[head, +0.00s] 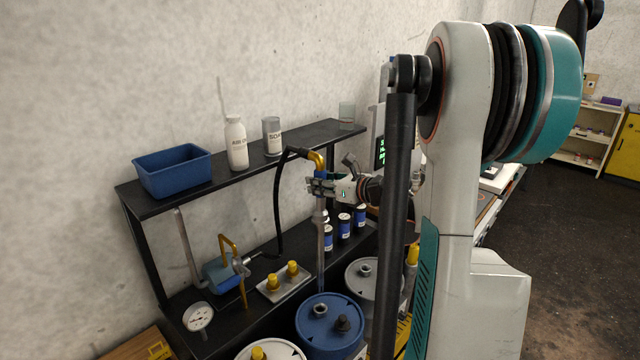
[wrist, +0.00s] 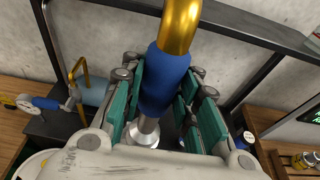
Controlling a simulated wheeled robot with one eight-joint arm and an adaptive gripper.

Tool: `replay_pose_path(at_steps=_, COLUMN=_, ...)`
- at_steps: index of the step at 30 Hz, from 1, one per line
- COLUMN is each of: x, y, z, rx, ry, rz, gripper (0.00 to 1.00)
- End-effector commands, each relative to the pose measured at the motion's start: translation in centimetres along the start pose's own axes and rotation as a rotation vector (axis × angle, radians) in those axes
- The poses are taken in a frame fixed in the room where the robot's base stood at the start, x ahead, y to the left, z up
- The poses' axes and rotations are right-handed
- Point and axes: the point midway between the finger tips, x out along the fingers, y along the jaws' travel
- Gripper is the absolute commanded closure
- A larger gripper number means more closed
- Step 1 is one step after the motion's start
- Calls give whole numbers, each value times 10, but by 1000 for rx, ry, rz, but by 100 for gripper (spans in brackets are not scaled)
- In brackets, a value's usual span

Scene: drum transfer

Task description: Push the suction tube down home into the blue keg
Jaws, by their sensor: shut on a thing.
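The suction tube (head: 322,238) stands upright with a yellow elbow (head: 318,160) on top and a black hose running from it. My gripper (head: 322,187) is shut around its upper part. In the wrist view the teal pads of my gripper (wrist: 160,95) flank the tube's blue sleeve (wrist: 163,82), below the gold elbow (wrist: 180,25). The blue keg (head: 322,338) stands below, with a grey ringed opening (head: 320,310) and a dark fitting in its lid. The tube's lower end shows near the keg's far rim; I cannot tell whether it is over the opening or behind it.
A dark shelf (head: 240,168) behind holds a blue bin (head: 172,172), a white bottle (head: 236,145) and jars. Below are a gauge (head: 198,317), a tray with yellow fittings (head: 284,284) and several small blue-labelled containers. A grey keg (head: 372,282) stands right of the blue keg.

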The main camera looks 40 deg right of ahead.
Motion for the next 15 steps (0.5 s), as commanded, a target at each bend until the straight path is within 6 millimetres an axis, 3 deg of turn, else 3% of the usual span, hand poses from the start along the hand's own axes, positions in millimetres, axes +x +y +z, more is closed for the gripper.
replay_pose_path(at_steps=5, x=0, y=0, z=-1, rx=1, ry=-2, rz=0, gripper=100)
replay_pose_path(at_steps=15, x=6, y=0, z=-25, rx=1, ry=-2, rz=0, gripper=100)
